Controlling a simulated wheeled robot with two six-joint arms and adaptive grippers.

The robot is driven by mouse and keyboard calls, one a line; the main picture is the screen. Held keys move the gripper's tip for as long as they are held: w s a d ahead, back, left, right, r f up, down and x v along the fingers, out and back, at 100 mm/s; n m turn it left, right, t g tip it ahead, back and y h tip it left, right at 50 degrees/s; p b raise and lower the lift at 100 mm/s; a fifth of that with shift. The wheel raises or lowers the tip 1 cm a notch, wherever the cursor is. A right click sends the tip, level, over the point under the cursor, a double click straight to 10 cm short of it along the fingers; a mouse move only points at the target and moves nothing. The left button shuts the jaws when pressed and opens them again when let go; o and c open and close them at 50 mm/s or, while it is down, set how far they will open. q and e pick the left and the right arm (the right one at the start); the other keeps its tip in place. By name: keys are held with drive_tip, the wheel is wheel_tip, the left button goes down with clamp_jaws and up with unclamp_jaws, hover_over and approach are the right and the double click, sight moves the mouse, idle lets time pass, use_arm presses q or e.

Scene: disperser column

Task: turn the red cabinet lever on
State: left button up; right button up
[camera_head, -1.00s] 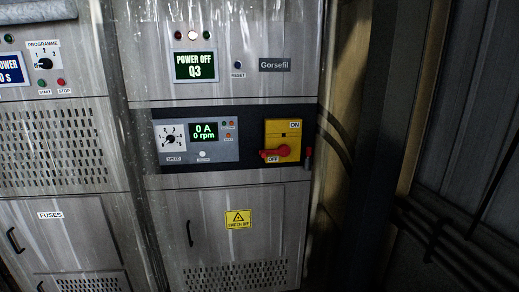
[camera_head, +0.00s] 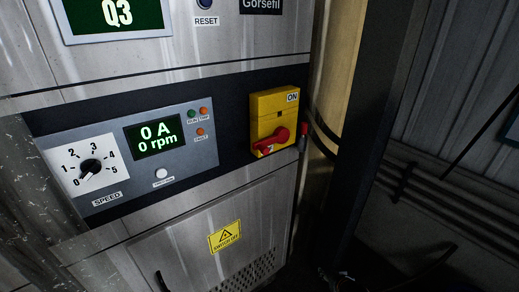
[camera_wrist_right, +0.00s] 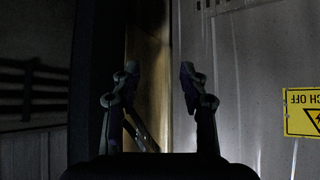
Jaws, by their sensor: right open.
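The red lever (camera_head: 272,140) sits on a yellow switch plate (camera_head: 268,104) on the cabinet front in the head view. Its handle lies roughly level, pointing left and slightly down, by the lower label; the ON label (camera_head: 292,97) is at the plate's upper right. My right gripper (camera_wrist_right: 158,75) shows in the right wrist view, with its two fingers spread and nothing between them. The lever does not show in that view, so the gripper is apart from it. I cannot clearly make out either gripper in the head view.
Left of the switch is a panel with a speed dial (camera_head: 90,168) and a display reading 0 A, 0 rpm (camera_head: 154,137). A yellow warning sign (camera_head: 224,236) is below; it appears upside down in the wrist view (camera_wrist_right: 302,112). A dark post (camera_head: 372,110) stands right of the cabinet.

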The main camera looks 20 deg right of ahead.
drive_tip(key=w+a+r+t+y, duration=0.15)
drive_tip(key=w+r, duration=0.25)
drive_tip(key=r, duration=0.7)
drive_tip(key=w+a+r+t+y, duration=0.1)
drive_tip(key=w+a+r+t, duration=0.25)
drive_tip(key=r, duration=0.75)
drive_tip(key=w+a+r+t+y, duration=0.15)
drive_tip(key=w+r, duration=0.35)
drive_tip(key=r, duration=0.6)
drive_tip(key=n+t+y, duration=0.1)
drive_tip(key=n+y, duration=0.2)
drive_tip(key=y, duration=0.1)
approach(267, 151)
drive_tip(key=p+x, duration=0.1)
drive_tip(key=x, duration=0.8)
drive_tip(key=shift+w+a, duration=0.1)
drive_tip(key=shift+w, duration=0.25)
drive_tip(key=shift+w+a, duration=0.15)
drive_tip(key=shift+w, duration=0.2)
use_arm(q)
drive_tip(key=shift+d+r, duration=0.25)
drive_tip(key=shift+r, duration=0.3)
use_arm(e)
drive_tip(key=shift+f, duration=0.1)
